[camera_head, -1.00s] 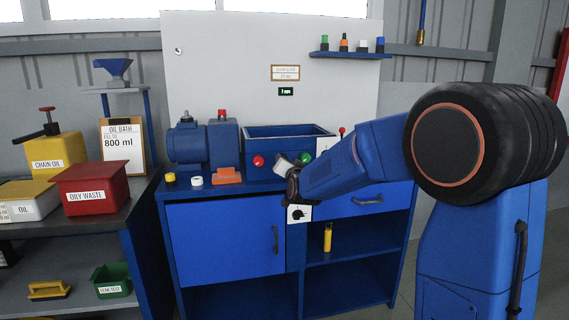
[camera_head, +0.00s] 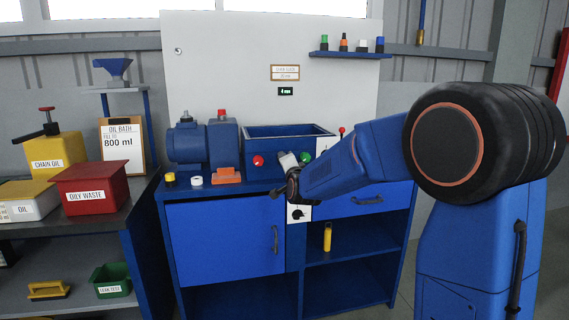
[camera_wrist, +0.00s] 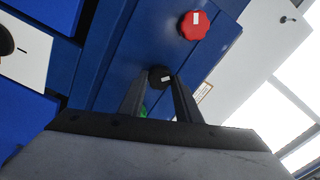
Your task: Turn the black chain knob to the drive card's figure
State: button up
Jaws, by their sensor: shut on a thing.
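My gripper (camera_wrist: 158,82) is shut on a small black knob (camera_wrist: 160,76) with a white mark, on the blue front of the bench. In the head view my wrist hides this knob. The small display (camera_head: 285,91) on the grey back board shows a green figure that looks like 4 mm. The card (camera_head: 285,72) above it has a heading and a figure too small to read surely.
A red knob (camera_wrist: 194,25) sits close beside the held knob, and a green knob (camera_head: 305,157) is on the other side. Another black knob (camera_head: 298,214) on a white plate is below my wrist. A blue trough (camera_head: 288,132) stands behind.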

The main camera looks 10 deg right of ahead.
dwell(0.3)
jog(key=o, duration=1.1)
jog(key=shift+c, duration=0.2)
jog(key=shift+s, duration=0.1)
jog(key=s, duration=1.7)
jog(key=shift+s+f, duration=0.1)
jog(key=shift+s, duration=0.1)
jog(key=s+d+f+n+g, duration=0.2)
jog(key=s+f+n+g, duration=0.2)
jog(key=s, duration=0.8)
jog(key=s+d+f+n+g, duration=0.2)
jog(key=s+f+n+g, duration=0.2)
jog(key=s, duration=0.9)
jog(key=s+d+f+n+g, duration=0.3)
jog(key=s+f+n+g, duration=0.2)
jog(key=s, duration=0.8)
notch_tip(320, 180, down, 3)
jog(key=shift+f, duration=0.1)
